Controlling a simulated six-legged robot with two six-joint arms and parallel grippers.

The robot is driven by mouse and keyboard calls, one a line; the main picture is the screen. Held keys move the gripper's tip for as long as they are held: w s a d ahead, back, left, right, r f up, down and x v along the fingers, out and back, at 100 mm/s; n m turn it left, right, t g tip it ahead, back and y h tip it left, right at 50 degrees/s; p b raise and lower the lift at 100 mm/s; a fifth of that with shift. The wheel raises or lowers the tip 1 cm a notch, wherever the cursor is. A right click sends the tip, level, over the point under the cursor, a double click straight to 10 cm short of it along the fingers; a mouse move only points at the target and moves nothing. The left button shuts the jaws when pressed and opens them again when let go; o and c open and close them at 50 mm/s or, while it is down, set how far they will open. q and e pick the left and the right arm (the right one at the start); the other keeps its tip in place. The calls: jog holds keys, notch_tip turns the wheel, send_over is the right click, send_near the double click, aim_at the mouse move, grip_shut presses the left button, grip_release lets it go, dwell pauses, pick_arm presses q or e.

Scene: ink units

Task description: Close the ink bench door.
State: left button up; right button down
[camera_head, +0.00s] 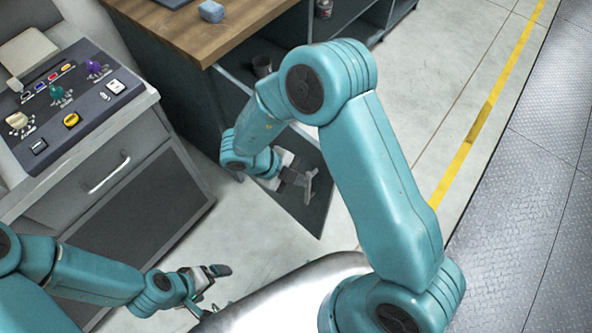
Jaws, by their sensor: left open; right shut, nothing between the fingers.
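The ink bench (215,25) has a wooden top and a dark grey cabinet body at the upper middle. Its dark grey door (318,217) stands open, swung out toward me, with its lower corner over the pale floor. The cabinet inside is partly visible, with a dark cup (262,66) in it. My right gripper (308,186) is shut and empty, in front of the door panel; I cannot tell whether it touches it. My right arm hides part of the door and the cabinet opening. My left gripper (214,285) is open and empty, low over the floor, away from the door.
A grey cabinet with a control panel (70,95) and a drawer handle (108,173) stands at the left. A blue block (211,11) lies on the bench top. Open shelves (345,15) continue to the right. Floor at right is clear, with a yellow line (478,130).

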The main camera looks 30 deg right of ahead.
aim_at(329, 179)
jog(key=d+f, duration=0.1)
jog(key=d, duration=0.1)
jog(key=d+f, duration=0.1)
jog(key=d, duration=0.1)
jog(key=d+f, duration=0.1)
jog(key=d, duration=0.1)
jog(key=shift+w+f+p, duration=0.25)
jog(key=shift+w+p, duration=0.05)
jog(key=shift+p, duration=0.1)
jog(key=shift+s+d, duration=0.1)
